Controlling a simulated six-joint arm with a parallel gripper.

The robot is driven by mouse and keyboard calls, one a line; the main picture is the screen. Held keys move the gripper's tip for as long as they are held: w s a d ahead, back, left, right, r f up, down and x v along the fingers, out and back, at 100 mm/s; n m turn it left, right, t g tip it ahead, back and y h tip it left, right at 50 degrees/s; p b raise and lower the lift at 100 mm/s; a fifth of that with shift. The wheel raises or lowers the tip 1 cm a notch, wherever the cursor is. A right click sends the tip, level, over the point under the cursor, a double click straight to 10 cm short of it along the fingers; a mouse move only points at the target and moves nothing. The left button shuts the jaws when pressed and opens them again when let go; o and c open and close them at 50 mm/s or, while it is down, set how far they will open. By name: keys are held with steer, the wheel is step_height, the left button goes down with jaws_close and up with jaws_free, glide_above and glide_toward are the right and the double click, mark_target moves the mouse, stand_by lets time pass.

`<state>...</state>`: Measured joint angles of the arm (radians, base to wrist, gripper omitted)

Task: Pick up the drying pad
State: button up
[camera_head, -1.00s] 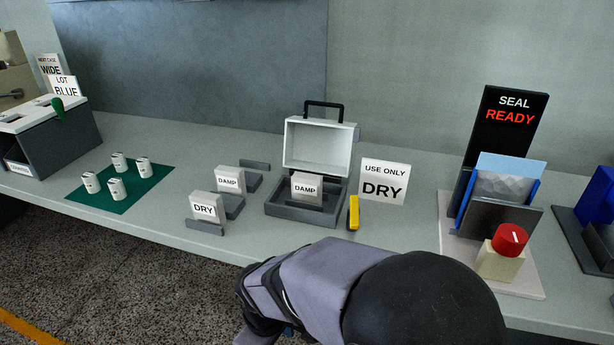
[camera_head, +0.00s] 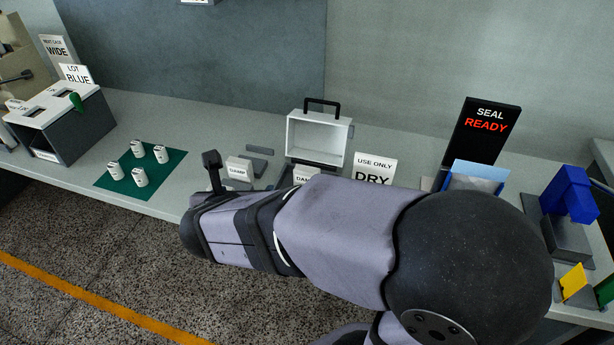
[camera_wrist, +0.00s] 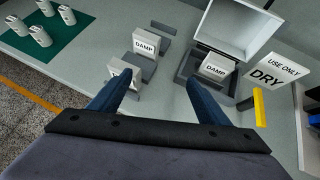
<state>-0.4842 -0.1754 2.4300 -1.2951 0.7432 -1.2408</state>
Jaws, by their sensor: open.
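Three white pads stand in dark holders. The near pad, labelled DRY a second ago, shows in the wrist view as a white block (camera_wrist: 116,76) in its holder, its label mostly covered by a finger; my arm hides it in the head view. A DAMP pad (camera_head: 239,168) stands just behind it and also shows in the wrist view (camera_wrist: 146,43). Another DAMP pad (camera_wrist: 214,68) sits in the open case (camera_head: 319,137). My gripper (camera_wrist: 160,82) is open and empty, its left finger overlapping the near pad in the picture. I cannot tell whether they touch.
A USE ONLY DRY sign (camera_head: 374,168) and a yellow piece (camera_wrist: 258,107) stand right of the case. A green mat (camera_head: 116,186) with several white cylinders lies left. The SEAL READY station (camera_head: 484,130) is farther right. The bench front edge is close.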

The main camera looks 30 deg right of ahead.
mark_target(306, 170)
steer(key=s+d+r+m+h+b, duration=0.1)
steer(key=s+d+m+h+b, duration=0.2)
steer(key=d, duration=0.8)
steer(key=shift+m+g+h, duration=0.4)
steer(key=shift+w+a+x, duration=0.15)
steer(key=shift+x, duration=1.65)
steer(key=shift+w+a+x, duration=0.1)
steer(key=shift+w+x, duration=0.05)
steer(key=shift+x, duration=1.65)
steer(key=shift+r, duration=0.1)
steer(key=c, duration=1.1)
